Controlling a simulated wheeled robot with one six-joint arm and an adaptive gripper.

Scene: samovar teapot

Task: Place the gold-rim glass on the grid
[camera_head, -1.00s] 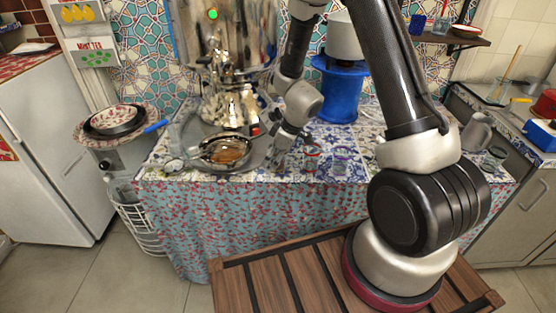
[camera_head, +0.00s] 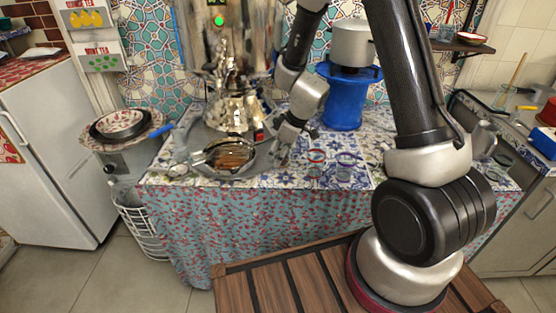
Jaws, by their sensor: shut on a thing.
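My gripper (camera_head: 279,156) points down over the patterned tabletop, just right of the round metal tray below the samovar. Its fingers are small and partly blurred here. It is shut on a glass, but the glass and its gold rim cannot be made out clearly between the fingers. A brown, slatted surface that looks like the grid (camera_head: 235,159) lies in a shiny dish on the tray, left of my gripper. Two other clear glasses stand right of my gripper, a red-rimmed one (camera_head: 316,157) and a blue-rimmed one (camera_head: 347,159).
The samovar (camera_head: 233,112) stands behind the grid. A blue stand (camera_head: 343,100) with a pale pot (camera_head: 350,43) is behind the glasses. A small glass dish (camera_head: 178,170) is at the table's left. Stacked plates and a bowl (camera_head: 120,123) stand further left.

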